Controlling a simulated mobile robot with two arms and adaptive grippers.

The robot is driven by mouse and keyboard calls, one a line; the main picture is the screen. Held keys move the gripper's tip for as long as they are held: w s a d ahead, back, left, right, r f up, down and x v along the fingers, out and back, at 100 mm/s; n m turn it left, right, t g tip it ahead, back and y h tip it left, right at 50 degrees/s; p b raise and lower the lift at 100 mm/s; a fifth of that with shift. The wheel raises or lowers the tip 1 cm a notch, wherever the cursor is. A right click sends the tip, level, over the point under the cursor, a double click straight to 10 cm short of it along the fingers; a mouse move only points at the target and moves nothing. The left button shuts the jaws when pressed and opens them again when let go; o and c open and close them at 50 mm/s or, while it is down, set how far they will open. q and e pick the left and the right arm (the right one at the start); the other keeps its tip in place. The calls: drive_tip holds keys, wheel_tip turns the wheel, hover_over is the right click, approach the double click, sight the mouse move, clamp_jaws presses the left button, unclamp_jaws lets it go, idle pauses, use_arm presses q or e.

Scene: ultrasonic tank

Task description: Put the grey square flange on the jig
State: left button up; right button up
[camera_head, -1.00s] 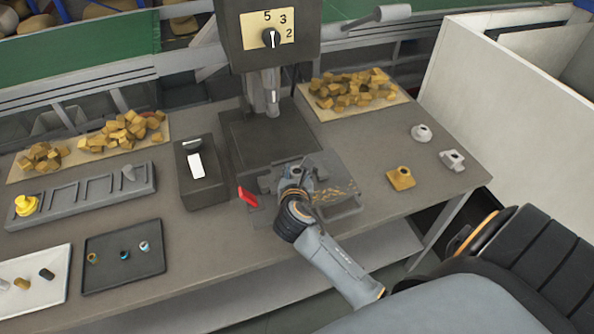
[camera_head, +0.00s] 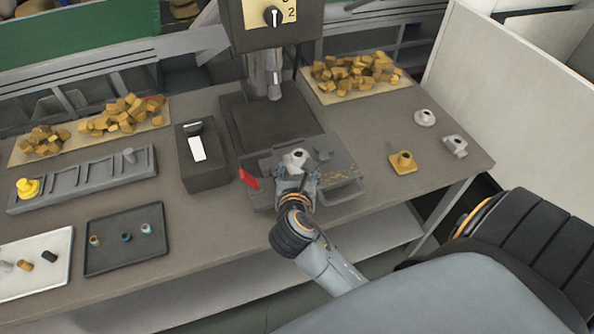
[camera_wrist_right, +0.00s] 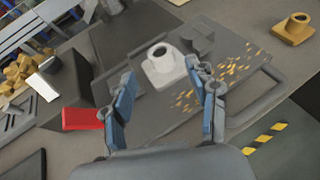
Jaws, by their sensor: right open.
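A light grey flange with a squarish base and a round, holed boss (camera_head: 297,158) sits upright on the jig (camera_head: 338,172), by its grey blocks. In the right wrist view the flange (camera_wrist_right: 165,68) shows just beyond and between my fingertips, apart from them. My right gripper (camera_head: 297,180) is open and empty on the near side of the flange; its two blue-grey fingers also show in the right wrist view (camera_wrist_right: 169,88). Whether the flange's base is fully seated cannot be told. My left gripper is not in view.
A red handle (camera_head: 249,179) is at the jig's left edge, and a drill press (camera_head: 270,70) stands behind. Two other grey flanges (camera_head: 425,118) (camera_head: 456,146) and a yellow flange (camera_head: 403,162) lie at right. A dark switch box (camera_head: 205,175) stands left.

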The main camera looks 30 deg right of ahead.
drive_tip(key=shift+v, duration=1.65)
